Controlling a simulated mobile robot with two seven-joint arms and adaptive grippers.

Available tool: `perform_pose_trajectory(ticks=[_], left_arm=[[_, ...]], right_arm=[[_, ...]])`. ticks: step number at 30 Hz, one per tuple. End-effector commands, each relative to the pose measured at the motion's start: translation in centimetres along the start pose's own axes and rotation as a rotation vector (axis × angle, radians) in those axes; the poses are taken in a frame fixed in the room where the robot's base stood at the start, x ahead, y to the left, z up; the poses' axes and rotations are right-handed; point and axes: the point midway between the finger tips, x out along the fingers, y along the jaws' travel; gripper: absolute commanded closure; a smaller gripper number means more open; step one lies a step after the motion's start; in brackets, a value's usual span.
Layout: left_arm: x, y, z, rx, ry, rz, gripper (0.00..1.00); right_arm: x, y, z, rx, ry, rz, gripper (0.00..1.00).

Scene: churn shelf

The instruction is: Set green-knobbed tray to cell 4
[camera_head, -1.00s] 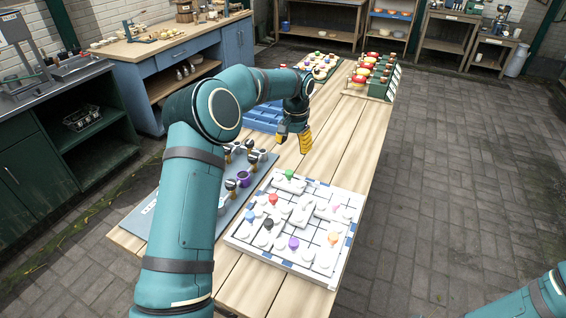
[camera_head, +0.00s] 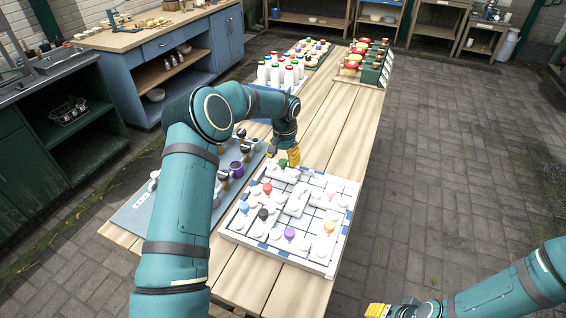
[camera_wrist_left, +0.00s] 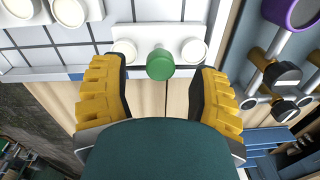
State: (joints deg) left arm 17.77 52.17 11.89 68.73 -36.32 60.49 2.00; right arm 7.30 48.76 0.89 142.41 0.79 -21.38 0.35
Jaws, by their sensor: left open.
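The green-knobbed tray (camera_wrist_left: 190,38) is a white piece with a green knob (camera_wrist_left: 160,64) and round white pads, at the far edge of the white gridded board (camera_head: 258,243). In the head view its green knob (camera_head: 283,163) stands beside my left gripper (camera_head: 286,160). In the left wrist view the open yellow fingers of my left gripper (camera_wrist_left: 162,95) lie on either side of the knob, with a gap to each. My right gripper (camera_head: 377,311) is low at the bottom right, partly cut off. I cannot make out cell numbers.
Other white pieces with red (camera_head: 267,188), black, purple and orange knobs crowd the board. Bottles (camera_head: 282,70) stand farther back. The table's right side has bare wood.

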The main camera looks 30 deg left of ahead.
Motion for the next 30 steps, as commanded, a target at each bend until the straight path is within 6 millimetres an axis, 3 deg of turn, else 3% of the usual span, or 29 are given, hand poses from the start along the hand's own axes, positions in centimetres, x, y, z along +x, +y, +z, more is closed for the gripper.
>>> perform_pose_trajectory(ticks=[6, 16, 21, 22, 30], left_arm=[[1.8, 0.0, 0.0, -0.001, 0.0, 0.0, 0.39], [2.0, 0.0, 0.0, 0.0, 0.0, 0.0, 0.37], [2.0, 0.0, 0.0, 0.0, 0.0, 0.0, 0.96], [2.0, 0.0, 0.0, 0.0, 0.0, 0.0, 1.0], [2.0, 0.8, -0.1, 0.002, 0.0, 0.0, 1.0]], right_arm=[[0.1, 0.0, 0.1, -0.001, -0.001, 0.0, 0.53], [0.1, 0.0, 0.1, -0.001, -0.001, 0.0, 0.53], [0.1, 0.0, 0.1, 0.0, -0.001, 0.0, 0.53], [0.1, 0.0, 0.1, 0.0, -0.001, 0.0, 0.53], [0.2, 0.1, 0.1, -0.001, -0.002, 0.0, 0.53]])
